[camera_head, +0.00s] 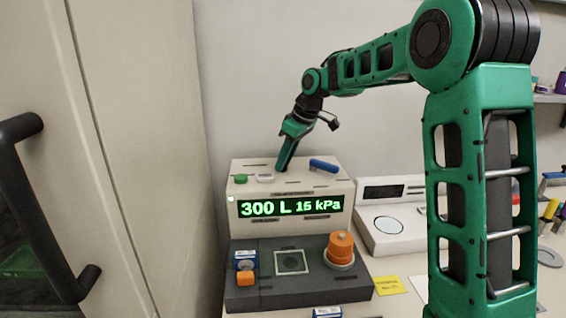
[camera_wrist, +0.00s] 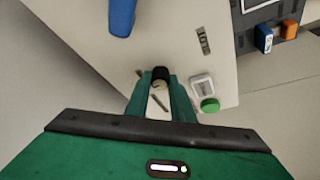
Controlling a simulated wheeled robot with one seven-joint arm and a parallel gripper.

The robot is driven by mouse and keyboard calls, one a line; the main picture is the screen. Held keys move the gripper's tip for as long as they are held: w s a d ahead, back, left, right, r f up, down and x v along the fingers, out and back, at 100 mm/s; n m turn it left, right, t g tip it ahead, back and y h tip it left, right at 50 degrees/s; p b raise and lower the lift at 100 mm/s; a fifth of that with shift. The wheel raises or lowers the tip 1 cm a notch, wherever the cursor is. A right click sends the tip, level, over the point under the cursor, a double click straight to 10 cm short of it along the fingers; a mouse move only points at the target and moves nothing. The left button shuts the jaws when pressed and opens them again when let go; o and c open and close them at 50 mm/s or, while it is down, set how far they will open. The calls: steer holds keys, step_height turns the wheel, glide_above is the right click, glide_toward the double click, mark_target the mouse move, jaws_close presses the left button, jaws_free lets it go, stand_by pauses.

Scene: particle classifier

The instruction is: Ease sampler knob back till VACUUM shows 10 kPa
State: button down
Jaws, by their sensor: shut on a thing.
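The sampler (camera_head: 240,187) is a cream box whose green display (camera_head: 290,207) reads 300 L and 16 kPa. My gripper (camera_head: 281,167) reaches down onto its top face. In the wrist view my gripper (camera_wrist: 160,98) is shut on a small dark round knob (camera_wrist: 160,74), whose top shows between the fingers. In the head view the fingers hide the knob. On the same top face are a green button (camera_head: 241,178), a small white switch (camera_head: 265,178) and a blue lever (camera_head: 323,165). The green button (camera_wrist: 210,104) and blue lever (camera_wrist: 122,16) also show in the wrist view.
A dark grey base (camera_head: 262,290) in front carries an orange knob (camera_head: 341,247), a square plate (camera_head: 291,262) and small blue and orange blocks. A white scale (camera_head: 391,232) stands to the right. A cabinet door with a black handle (camera_head: 30,190) is close on the left.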

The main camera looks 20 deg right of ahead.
steer(key=shift+w+d+n, duration=0.1)
steer(key=shift+n, duration=0.4)
steer(key=c, duration=1.5)
jaws_free()
steer(key=shift+c, duration=0.2)
steer(key=shift+r, duration=0.15)
steer(key=v, duration=1)
steer(key=shift+d+r, duration=0.2)
steer(key=shift+d, duration=0.05)
